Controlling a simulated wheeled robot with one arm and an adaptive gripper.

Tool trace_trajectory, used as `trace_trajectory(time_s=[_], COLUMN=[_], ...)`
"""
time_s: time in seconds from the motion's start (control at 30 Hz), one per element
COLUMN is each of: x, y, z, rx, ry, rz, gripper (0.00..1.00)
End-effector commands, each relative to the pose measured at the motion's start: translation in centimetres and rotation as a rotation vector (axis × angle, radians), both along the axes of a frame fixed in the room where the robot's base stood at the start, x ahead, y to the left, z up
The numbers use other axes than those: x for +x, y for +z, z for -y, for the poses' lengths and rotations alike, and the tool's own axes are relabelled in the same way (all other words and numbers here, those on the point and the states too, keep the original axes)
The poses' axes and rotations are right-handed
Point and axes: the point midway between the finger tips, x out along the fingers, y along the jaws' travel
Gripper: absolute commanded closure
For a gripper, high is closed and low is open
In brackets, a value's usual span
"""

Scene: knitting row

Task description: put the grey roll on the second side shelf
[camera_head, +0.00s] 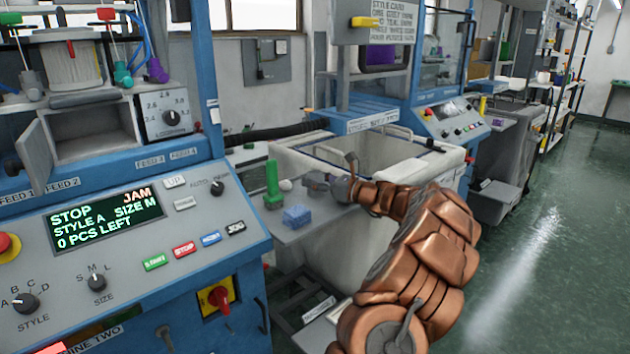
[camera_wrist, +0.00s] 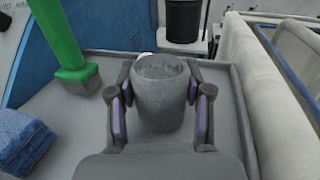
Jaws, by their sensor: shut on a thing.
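The grey roll (camera_wrist: 165,100) stands upright between the two fingers of my gripper (camera_wrist: 162,108) in the wrist view. The purple pads press on its left and right sides, so my gripper is shut on it. A grey side shelf (camera_wrist: 110,130) with a low rim lies beneath the roll; I cannot tell whether the roll touches it. In the head view my gripper (camera_head: 328,186) is over this side shelf (camera_head: 312,232), beside the white bin, and the roll is hard to make out. I cannot tell which side shelf is the second.
A padded white bin (camera_head: 385,152) stands close on the right. The machine panel (camera_head: 150,225) shows STOP and JAM. Green floor at right is clear.

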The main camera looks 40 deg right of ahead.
Motion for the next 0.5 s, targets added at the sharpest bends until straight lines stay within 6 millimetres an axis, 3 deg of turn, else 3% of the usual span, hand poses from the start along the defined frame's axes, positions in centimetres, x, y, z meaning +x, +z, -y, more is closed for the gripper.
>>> trace_trajectory(time_s=[0.07, 0.1, 0.3, 0.5], x=[0.03, 0.02, 0.01, 0.01], y=[-0.17, -0.19, -0.17, -0.18], z=[-0.03, -0.03, -0.02, -0.02], rx=[0.001, 0.001, 0.0, 0.001], ry=[0.001, 0.001, 0.0, 0.0], rz=[0.0, 0.0, 0.0, 0.0], gripper=[0.71, 0.47, 0.26, 0.25])
